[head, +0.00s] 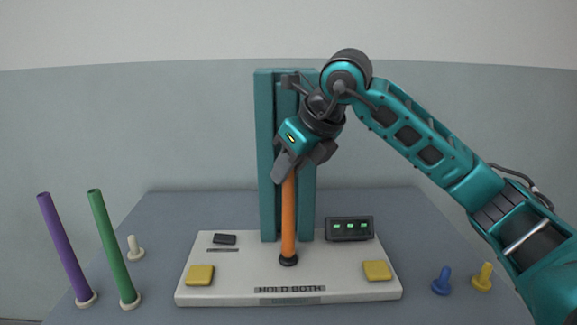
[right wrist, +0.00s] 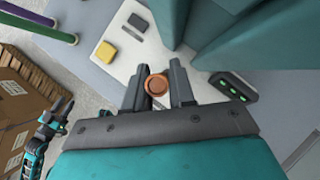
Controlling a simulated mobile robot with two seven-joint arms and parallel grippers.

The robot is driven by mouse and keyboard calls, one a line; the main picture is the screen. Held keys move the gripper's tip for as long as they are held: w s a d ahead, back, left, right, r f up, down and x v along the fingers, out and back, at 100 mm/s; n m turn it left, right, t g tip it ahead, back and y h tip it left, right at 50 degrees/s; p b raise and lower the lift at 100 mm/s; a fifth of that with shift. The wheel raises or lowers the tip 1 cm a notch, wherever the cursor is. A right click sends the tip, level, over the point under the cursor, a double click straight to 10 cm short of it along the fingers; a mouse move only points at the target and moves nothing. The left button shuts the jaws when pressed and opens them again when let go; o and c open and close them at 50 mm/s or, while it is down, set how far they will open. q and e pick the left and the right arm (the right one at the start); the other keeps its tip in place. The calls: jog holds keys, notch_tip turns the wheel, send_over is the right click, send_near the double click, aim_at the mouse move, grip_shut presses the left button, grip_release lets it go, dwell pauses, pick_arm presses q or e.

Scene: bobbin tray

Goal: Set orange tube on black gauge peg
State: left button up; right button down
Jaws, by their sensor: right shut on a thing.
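The orange tube (head: 288,215) stands upright in the head view, in front of the teal column of the press-like fixture. Its lower end meets the black base of the gauge peg (head: 289,262); any peg shaft is hidden, and I cannot tell whether the tube is fully seated. My right gripper (head: 291,172) is shut on the upper end of the orange tube. In the right wrist view the tube's round top (right wrist: 156,84) shows between the two fingers.
The white base plate (head: 230,280) carries two yellow pads (head: 200,275) (head: 377,270) and a display box (head: 349,229). Purple (head: 66,250) and green (head: 113,248) tubes stand on pegs at left. A cream peg (head: 134,248) is behind them; blue (head: 441,281) and yellow (head: 482,277) pegs stand at right.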

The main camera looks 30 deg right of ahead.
jog(key=shift+f+b, duration=0.35)
jog(key=shift+f, duration=0.3)
jog(key=c, duration=0.9)
grip_release()
jog(key=shift+r, duration=0.1)
jog(key=shift+o, duration=0.2)
jog(key=p+v, duration=0.2)
jog(key=v, duration=1.1)
